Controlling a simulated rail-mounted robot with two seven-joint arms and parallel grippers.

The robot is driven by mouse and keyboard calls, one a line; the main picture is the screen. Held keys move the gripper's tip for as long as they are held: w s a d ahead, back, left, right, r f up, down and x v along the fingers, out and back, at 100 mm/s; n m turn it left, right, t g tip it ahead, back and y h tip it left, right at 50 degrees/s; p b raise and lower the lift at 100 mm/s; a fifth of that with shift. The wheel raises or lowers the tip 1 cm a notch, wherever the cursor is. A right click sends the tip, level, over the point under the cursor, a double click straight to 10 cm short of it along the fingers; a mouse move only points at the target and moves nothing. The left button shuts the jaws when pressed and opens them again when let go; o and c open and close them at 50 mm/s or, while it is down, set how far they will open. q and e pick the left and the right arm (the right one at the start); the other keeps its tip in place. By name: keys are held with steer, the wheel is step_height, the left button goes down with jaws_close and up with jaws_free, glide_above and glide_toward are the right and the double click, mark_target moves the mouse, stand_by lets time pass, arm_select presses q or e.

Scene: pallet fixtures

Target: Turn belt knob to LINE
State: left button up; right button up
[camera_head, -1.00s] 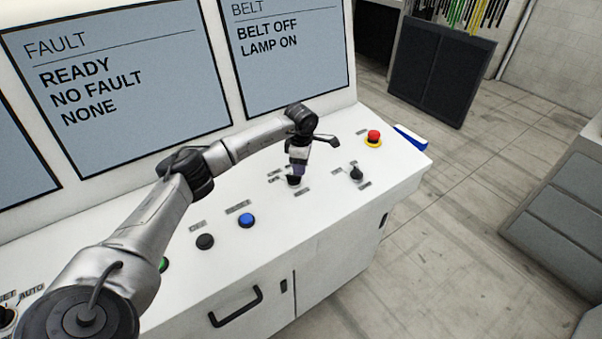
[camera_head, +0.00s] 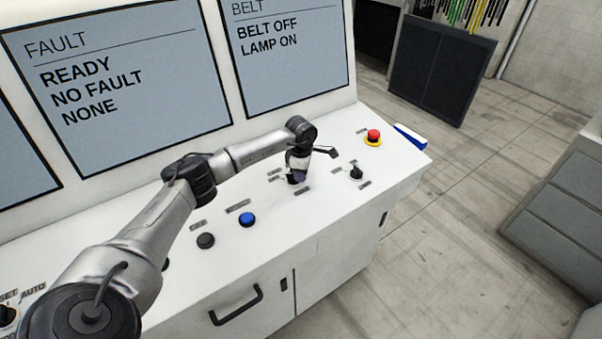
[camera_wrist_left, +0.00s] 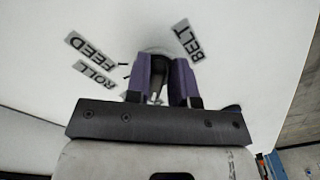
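The belt knob (camera_wrist_left: 158,68) is a dark knob on the sloping white console, partly hidden by my gripper. A BELT label (camera_wrist_left: 188,40) sits at its upper right in the left wrist view. FEED (camera_wrist_left: 90,48) and ROLL (camera_wrist_left: 93,73) labels sit to its left. I cannot read a LINE label. My left gripper (camera_head: 297,180) is down at the knob in the head view. In the left wrist view its purple-padded fingers (camera_wrist_left: 162,75) stand on either side of the knob, with a gap between them. Whether the pads touch it is unclear. My right gripper is out of view.
Another black knob (camera_head: 356,173) stands to the right. A red emergency button (camera_head: 374,137) is beyond it. A blue button (camera_head: 247,219) and a black button (camera_head: 205,241) lie to the left. A screen (camera_head: 285,50) behind reads BELT OFF, LAMP ON.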

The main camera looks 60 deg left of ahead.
arm_select(q)
jaws_close()
steer(key=shift+m, duration=0.4)
steer(key=shift+s+d+m+b, duration=0.1)
steer(key=shift+m+b, duration=0.3)
steer(key=shift+m, duration=0.2)
steer(key=shift+s+d+m+b, duration=0.1)
steer(key=shift+s+m+b, duration=0.15)
steer(key=shift+m, duration=0.7)
steer(key=shift+s+d+m+b, duration=0.1)
steer(key=shift+m+b, duration=0.1)
steer(key=shift+m, duration=0.75)
steer(key=shift+o, duration=2)
jaws_free()
